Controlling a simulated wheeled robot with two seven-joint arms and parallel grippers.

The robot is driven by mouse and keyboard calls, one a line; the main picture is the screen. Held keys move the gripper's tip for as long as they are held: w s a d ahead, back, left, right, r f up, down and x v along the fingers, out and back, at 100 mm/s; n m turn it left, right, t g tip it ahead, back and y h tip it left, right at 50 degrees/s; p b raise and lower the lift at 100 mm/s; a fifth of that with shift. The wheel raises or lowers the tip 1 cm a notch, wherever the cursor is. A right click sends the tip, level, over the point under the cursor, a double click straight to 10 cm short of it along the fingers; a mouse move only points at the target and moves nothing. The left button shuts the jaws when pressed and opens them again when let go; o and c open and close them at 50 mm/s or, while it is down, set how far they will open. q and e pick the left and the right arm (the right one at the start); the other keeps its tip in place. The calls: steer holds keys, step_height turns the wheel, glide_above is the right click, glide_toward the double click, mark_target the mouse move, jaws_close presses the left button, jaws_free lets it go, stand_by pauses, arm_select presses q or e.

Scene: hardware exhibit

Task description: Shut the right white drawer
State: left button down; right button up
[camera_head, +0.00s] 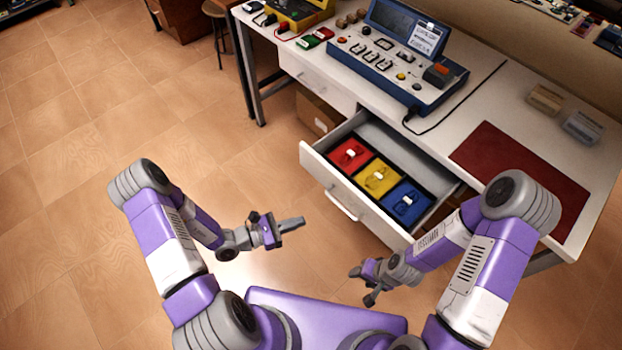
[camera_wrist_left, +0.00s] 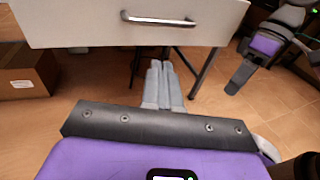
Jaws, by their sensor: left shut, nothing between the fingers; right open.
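The right white drawer (camera_head: 348,196) is pulled out from the white desk, with a red, a yellow and a blue compartment inside. Its front and metal handle (camera_wrist_left: 160,20) fill the top of the left wrist view. My left gripper (camera_head: 300,222) is shut and empty, to the left of the drawer front and apart from it in the head view. In the left wrist view its closed fingers (camera_wrist_left: 163,85) point towards the space below the handle. My right gripper (camera_head: 360,282) is open and empty, nearer to me than the drawer's right front corner.
The white desk (camera_head: 490,100) carries a blue instrument console (camera_head: 395,60), a dark red mat (camera_head: 520,175) and small boxes. A second drawer (camera_head: 310,78) at the left is closed. A cardboard box (camera_head: 316,115) stands under the desk.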

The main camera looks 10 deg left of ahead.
arm_select(q)
steer(key=w+a+n+t+y, duration=0.3)
steer(key=w+a+n+t, duration=0.15)
steer(key=a, duration=0.25)
steer(key=b, duration=0.4)
glide_toward(318, 172)
steer(key=shift+t, duration=0.45)
steer(key=x, duration=0.5)
steer(key=shift+w+d+f, duration=0.1)
steer(key=shift+d+f, duration=0.2)
steer(key=shift+d, duration=0.1)
steer(key=shift+w+d+r, duration=0.1)
steer(key=shift+w+d, duration=0.25)
steer(key=shift+w, duration=0.15)
steer(key=shift+w, duration=0.1)
